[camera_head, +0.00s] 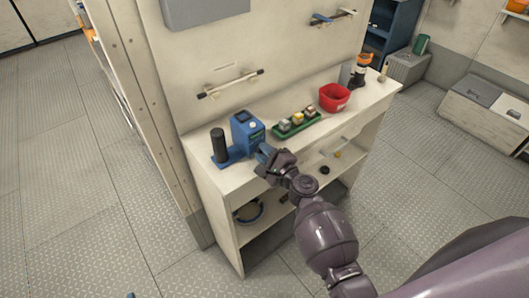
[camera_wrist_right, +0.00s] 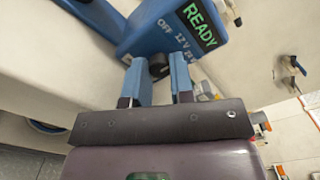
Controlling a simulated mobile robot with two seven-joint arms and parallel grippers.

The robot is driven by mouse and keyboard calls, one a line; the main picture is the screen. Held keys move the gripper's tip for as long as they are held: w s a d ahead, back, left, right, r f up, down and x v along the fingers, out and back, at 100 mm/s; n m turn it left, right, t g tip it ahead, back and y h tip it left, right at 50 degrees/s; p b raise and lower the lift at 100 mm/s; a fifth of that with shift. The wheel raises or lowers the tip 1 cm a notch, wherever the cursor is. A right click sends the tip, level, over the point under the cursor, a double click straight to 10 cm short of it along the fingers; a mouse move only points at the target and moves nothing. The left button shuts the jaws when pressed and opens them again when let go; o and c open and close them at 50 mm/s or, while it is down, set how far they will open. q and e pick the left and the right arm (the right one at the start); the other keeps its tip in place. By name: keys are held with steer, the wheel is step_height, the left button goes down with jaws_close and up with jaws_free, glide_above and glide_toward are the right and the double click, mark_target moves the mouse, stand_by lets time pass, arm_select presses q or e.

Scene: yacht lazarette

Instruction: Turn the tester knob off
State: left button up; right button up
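The blue tester (camera_head: 246,131) stands on the white bench top, with a dark cylinder (camera_head: 219,145) on its base at the left. In the right wrist view the tester (camera_wrist_right: 150,28) has a green READY display (camera_wrist_right: 200,25) and OFF, 12V and 24V marks. The dark tester knob (camera_wrist_right: 158,68) sits between the fingertips of my right gripper (camera_wrist_right: 158,76), and the fingers look closed on its sides. Which mark the knob points to is hidden. In the head view my right gripper (camera_head: 262,154) is at the tester's front. Only a small blue tip, perhaps my left gripper (camera_head: 131,295), shows at the bottom edge.
A green tray (camera_head: 297,124) with several small blocks, a red bin (camera_head: 334,97) and an orange-topped dark item (camera_head: 361,70) stand right of the tester. A wall bar (camera_head: 231,84) is behind. Lower shelves hold small items. The floor in front is clear.

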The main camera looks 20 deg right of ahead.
jaws_close()
steer(key=shift+f+n+b, duration=0.1)
steer(key=shift+n+b, duration=0.3)
steer(key=n+b, duration=0.2)
steer(key=n, duration=0.1)
steer(key=shift+f+n+b, duration=0.1)
steer(key=shift+n+b, duration=0.2)
steer(key=shift+b, duration=0.1)
steer(key=n+b, duration=0.1)
steer(key=n, duration=0.1)
steer(key=shift+n, duration=0.4)
steer(key=shift+r+n, duration=0.2)
steer(key=shift+n, duration=0.7)
